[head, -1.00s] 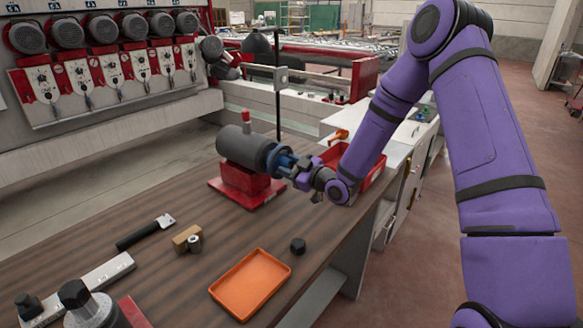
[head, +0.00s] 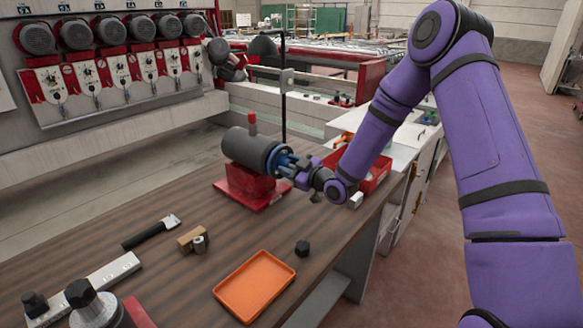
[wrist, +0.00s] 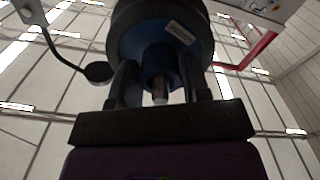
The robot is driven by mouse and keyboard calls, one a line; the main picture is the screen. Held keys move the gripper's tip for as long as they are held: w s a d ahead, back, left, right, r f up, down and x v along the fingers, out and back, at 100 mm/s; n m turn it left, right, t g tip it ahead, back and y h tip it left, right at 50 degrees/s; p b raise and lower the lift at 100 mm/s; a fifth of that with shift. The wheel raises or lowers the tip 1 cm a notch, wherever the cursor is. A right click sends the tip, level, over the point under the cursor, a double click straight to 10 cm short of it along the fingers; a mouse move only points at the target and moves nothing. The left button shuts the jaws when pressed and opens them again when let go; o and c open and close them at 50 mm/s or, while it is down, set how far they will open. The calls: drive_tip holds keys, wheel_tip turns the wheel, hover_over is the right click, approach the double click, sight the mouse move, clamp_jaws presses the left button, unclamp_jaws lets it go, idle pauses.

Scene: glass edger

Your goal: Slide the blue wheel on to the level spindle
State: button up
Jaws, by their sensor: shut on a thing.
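The blue wheel (head: 281,160) is at the right-hand end of the grey cylindrical spindle housing (head: 248,149), which sits on a red base (head: 250,190). My gripper (head: 296,169) is shut on the wheel from the right. In the wrist view the blue wheel (wrist: 180,45) fills the top middle, with a paper label on its face. My gripper (wrist: 160,90) has a finger on each side of the wheel's narrower blue hub. A pale metal tip (wrist: 160,98) shows in the hub's middle. The head view is too small to tell how far the wheel sits along the spindle.
An orange tray (head: 254,286), a black nut (head: 302,248), a brass-coloured block (head: 191,238) and a black-handled tool (head: 150,232) lie on the brown bench. A second spindle (head: 92,308) stands at the front left. A red bin (head: 375,175) is behind my wrist.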

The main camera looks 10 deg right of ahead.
drive_tip(key=o, duration=1.3)
drive_tip(key=shift+c, duration=0.2)
drive_tip(key=v, duration=1)
drive_tip(key=shift+s+d, duration=0.2)
drive_tip(key=shift+s, duration=0.1)
